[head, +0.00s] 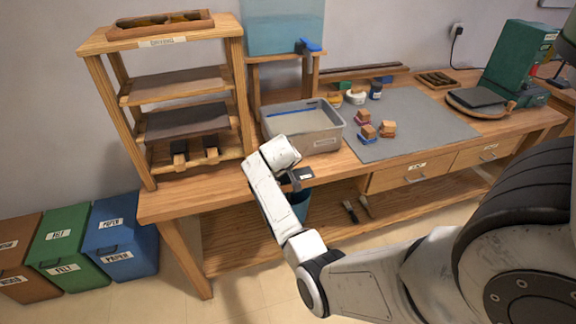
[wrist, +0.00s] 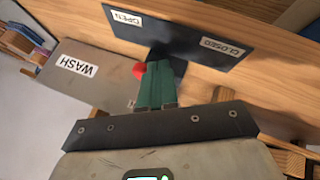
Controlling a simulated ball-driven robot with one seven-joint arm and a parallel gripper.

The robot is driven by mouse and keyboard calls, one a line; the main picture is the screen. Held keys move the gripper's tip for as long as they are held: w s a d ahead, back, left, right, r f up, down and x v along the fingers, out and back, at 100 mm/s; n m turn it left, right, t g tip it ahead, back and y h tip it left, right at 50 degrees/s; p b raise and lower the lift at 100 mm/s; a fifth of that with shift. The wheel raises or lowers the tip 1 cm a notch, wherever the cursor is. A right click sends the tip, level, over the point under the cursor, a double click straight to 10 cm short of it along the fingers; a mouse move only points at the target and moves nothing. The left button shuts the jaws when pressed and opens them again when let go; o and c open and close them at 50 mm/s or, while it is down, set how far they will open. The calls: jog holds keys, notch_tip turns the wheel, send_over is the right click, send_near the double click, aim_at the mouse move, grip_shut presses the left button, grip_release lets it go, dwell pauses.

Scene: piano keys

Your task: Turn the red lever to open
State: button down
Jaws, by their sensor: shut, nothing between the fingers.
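In the wrist view a small red piece of the lever (wrist: 139,71) shows just left of my gripper's fingertips (wrist: 157,66). The rest of the lever is hidden behind the fingers. I cannot tell whether they touch it. A dark plate (wrist: 185,36) on the wood behind carries an OPEN label (wrist: 127,18) at left and a CLOSED label (wrist: 222,47) at right. My gripper's green fingers are together and empty, in front of the plate's lower part. In the head view my gripper (head: 300,186) is at the bench's front edge, and no red lever shows there.
A grey tub (head: 318,143) stands on the bench behind my gripper; a grey WASH-labelled surface (wrist: 100,80) is left of the fingers in the wrist view. A wooden drying rack (head: 150,175) stands left, a grey mat (head: 425,125) with small blocks right. A blue bucket (head: 301,205) is below.

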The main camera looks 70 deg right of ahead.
jog(key=shift+s+d, duration=0.4)
jog(key=shift+s, duration=0.2)
jog(key=shift+s, duration=0.1)
jog(key=shift+r+p, duration=0.1)
jog(key=shift+p, duration=0.3)
